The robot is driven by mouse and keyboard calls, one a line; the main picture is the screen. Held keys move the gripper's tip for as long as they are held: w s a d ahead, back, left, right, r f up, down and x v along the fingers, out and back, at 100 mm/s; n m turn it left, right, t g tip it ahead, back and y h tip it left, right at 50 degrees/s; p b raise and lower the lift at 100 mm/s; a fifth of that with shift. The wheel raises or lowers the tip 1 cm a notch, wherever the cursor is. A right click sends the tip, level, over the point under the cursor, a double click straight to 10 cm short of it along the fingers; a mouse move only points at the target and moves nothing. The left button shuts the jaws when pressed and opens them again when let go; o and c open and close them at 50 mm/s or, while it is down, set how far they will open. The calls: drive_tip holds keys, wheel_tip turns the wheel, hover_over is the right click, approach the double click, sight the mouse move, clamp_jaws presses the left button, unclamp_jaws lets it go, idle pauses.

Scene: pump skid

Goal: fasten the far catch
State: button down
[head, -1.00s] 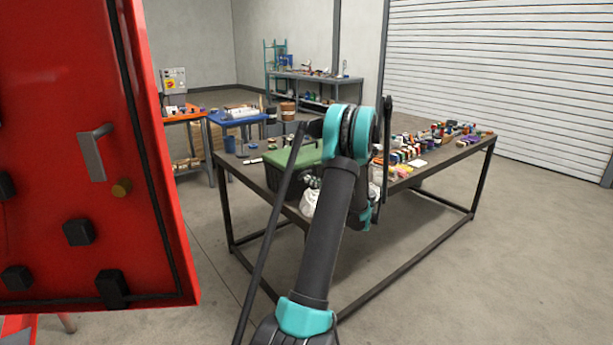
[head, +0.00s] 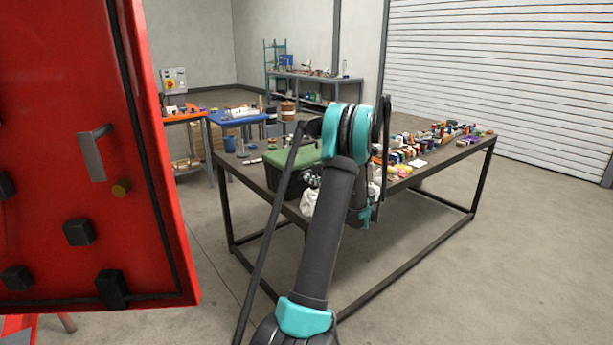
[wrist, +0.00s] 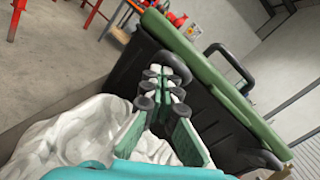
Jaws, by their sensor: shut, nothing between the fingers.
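A black case (head: 256,186) with a green lid (head: 290,157) stands on the dark workbench, partly hidden behind my arm. The lid (wrist: 215,70) lies on the case (wrist: 215,125) in the wrist view. A dark loop (wrist: 176,64), seemingly the far catch, is on the case's side by my fingertips. Whether it is fastened, or touches my fingers, I cannot tell. Another dark loop (wrist: 264,159) sits at the lower right. My gripper (wrist: 154,76) is shut and empty beside the case; it also shows small in the head view (head: 313,181).
A crumpled white cloth (wrist: 70,145) lies beside the case, under my gripper. A black handle (wrist: 230,60) arches over the lid. Many small items cover the workbench's (head: 438,160) right part. A red panel (head: 60,170) stands close at left. Floor at right is clear.

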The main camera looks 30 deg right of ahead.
drive_tip(key=shift+w+r, duration=0.6)
idle(1.0)
idle(0.3)
drive_tip(key=shift+s+f, duration=1.15)
drive_tip(key=shift+s, duration=0.05)
drive_tip(key=shift+s+f, duration=1.75)
